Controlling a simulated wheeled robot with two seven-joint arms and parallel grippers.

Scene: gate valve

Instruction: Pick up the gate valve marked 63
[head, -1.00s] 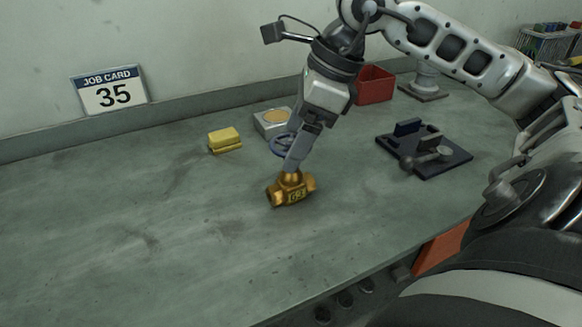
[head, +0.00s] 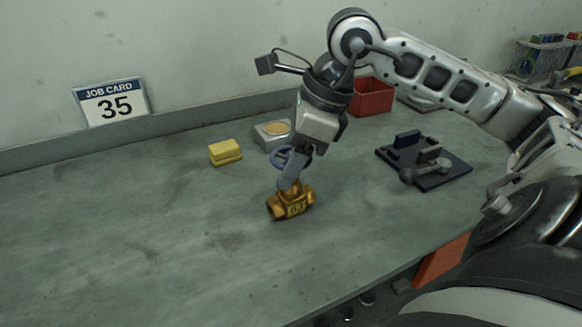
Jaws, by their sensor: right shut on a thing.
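The brass gate valve (head: 291,204) stands on the bench near the middle of the head view. A dark plate on its body bears a number that is blurred now; it reads like 63 in the earlier frame. Its blue handwheel (head: 279,157) shows partly behind my right gripper's fingers. My right gripper (head: 289,183) points down and is shut on the upper part of the valve, just above the body. The fingers hide part of the neck. The valve seems to rest on the bench top. My left gripper is not in view.
A yellow block (head: 225,153) and a grey box with a tan round top (head: 271,136) lie behind the valve. A red bin (head: 372,97) and a dark fixture (head: 424,163) are to the right. A job card (head: 112,102) reads 35. The bench's left is clear.

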